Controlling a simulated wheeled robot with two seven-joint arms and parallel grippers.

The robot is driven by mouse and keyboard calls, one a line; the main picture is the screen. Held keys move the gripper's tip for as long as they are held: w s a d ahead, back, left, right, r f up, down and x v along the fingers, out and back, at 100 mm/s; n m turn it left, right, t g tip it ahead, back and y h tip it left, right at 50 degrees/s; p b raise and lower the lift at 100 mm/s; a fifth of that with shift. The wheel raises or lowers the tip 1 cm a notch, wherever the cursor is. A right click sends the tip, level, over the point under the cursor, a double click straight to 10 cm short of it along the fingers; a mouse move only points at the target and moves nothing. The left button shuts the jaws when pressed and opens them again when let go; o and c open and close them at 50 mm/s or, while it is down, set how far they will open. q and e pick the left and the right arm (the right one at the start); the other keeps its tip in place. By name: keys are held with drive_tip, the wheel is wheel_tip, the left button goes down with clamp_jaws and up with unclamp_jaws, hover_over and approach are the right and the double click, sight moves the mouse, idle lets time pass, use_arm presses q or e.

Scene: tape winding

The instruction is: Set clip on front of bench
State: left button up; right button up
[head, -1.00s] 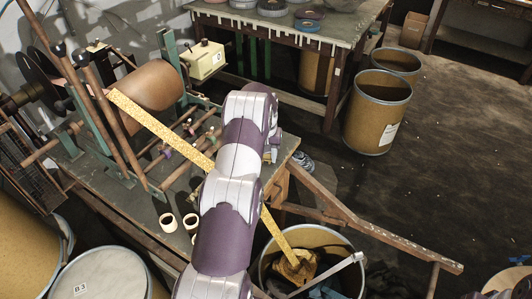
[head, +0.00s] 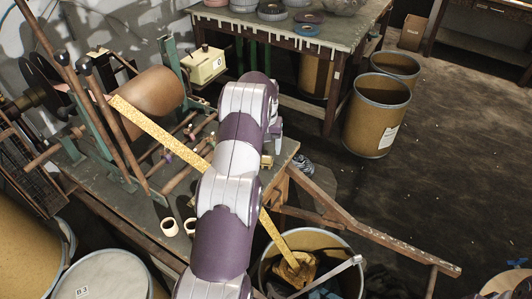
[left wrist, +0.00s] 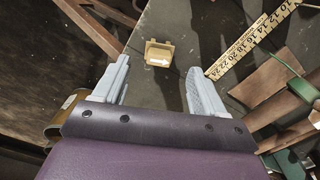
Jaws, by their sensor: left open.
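A small tan clip (left wrist: 158,53) with a white arrow-like mark lies on the dark bench top (left wrist: 150,85). It also shows in the head view (head: 267,162), near the right end of the bench (head: 283,152), partly behind my arm. My left gripper (left wrist: 158,65) is open and empty, with the clip just beyond and between its fingertips. In the head view my left gripper (head: 277,130) is mostly hidden by its own arm above the bench's right end. My right gripper is not in view.
A yellow measuring tape (head: 160,132) runs from the brown roll (head: 150,92) across the bench, behind my arm, into an open drum (head: 350,270). Wooden rails and small rolls (head: 169,226) stand on the bench. Drums (head: 376,120) stand on the floor at the right.

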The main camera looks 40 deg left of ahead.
sight(265, 158)
use_arm(q)
wheel_tip(265, 158, up, 6)
drive_tip(key=p, duration=0.3)
drive_tip(key=s+d+r+m, duration=0.1)
drive_tip(key=s+d+r, duration=0.1)
drive_tip(key=d+r, duration=0.35)
drive_tip(key=s+d+r+m, duration=0.2)
drive_tip(key=s+d, duration=0.1)
drive_tip(key=d, duration=0.6)
drive_tip(key=s+d+r+m, duration=0.1)
drive_tip(key=s+d, duration=0.5)
drive_tip(key=s, duration=0.3)
drive_tip(key=s+d+r+m+t, duration=0.1)
drive_tip(key=s+d+m, duration=0.1)
drive_tip(key=s+d, duration=0.4)
drive_tip(key=s, duration=0.3)
drive_tip(key=shift+s, duration=0.15)
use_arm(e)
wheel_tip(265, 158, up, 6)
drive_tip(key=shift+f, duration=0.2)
use_arm(q)
drive_tip(key=shift+r, duration=0.1)
